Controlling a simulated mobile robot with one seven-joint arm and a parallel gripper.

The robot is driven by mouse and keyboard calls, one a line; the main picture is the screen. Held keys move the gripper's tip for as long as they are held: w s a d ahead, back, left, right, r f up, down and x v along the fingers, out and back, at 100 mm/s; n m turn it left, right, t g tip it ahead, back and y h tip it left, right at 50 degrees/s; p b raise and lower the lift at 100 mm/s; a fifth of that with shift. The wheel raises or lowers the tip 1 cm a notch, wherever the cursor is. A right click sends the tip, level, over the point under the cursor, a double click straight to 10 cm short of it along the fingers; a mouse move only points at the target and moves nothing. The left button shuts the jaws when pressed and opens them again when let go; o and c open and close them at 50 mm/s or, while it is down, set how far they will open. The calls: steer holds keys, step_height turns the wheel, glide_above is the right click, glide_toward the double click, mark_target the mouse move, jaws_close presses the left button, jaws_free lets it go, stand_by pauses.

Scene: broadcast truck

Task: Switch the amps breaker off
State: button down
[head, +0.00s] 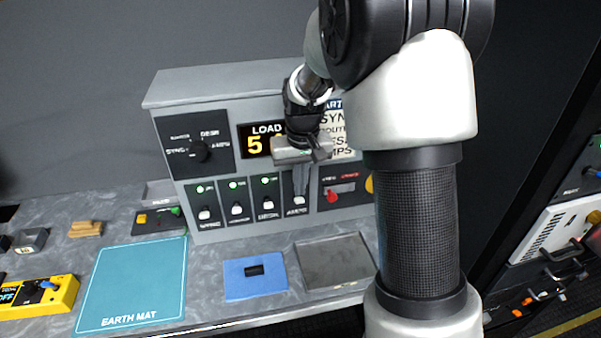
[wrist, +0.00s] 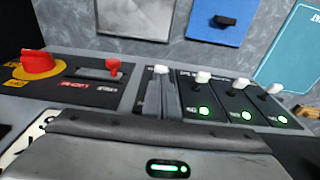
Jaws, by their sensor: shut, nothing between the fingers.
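The amps breaker is the rightmost of a row on the grey panel (head: 240,78). Its white toggle (head: 299,200) sits low in its black plate in the head view, and the toggle also shows in the wrist view (wrist: 161,69). Its lamp is hidden behind my gripper. My gripper (head: 300,191) is shut and empty, its grey fingers pointing down over the amps plate. In the wrist view the fingertips (wrist: 167,78) end right beside the white toggle; I cannot tell whether they touch it.
The other breakers (head: 237,210) stand close on the left with green lamps lit. A red switch (head: 333,196) is close on the right, and a red mushroom button (wrist: 38,62) lies beyond it. A selector knob (head: 198,151) is upper left. A blue mat (head: 240,287) and grey tray (head: 335,262) lie below.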

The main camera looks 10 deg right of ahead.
mark_target(300, 202)
steer(key=shift+w+f, duration=0.1)
steer(key=shift+f, duration=0.4)
steer(key=shift+f+b, duration=0.2)
steer(key=shift+b, duration=0.35)
steer(key=shift+s+t+b, duration=0.2)
steer(key=shift+t+b, duration=0.15)
steer(key=shift+t, duration=0.05)
steer(key=shift+s+f+t+b, duration=0.3)
steer(key=shift+t+b, duration=0.3)
steer(key=shift+b, duration=0.95)
steer(key=t+b, duration=0.1)
steer(key=b, duration=0.2)
steer(key=s+t+b, duration=0.1)
steer(key=b, duration=0.3)
steer(key=f+t+b, duration=0.1)
steer(key=t+b, duration=0.1)
steer(key=b, duration=0.1)
steer(key=shift+s+f, duration=0.1)
steer(key=shift+s, duration=0.15)
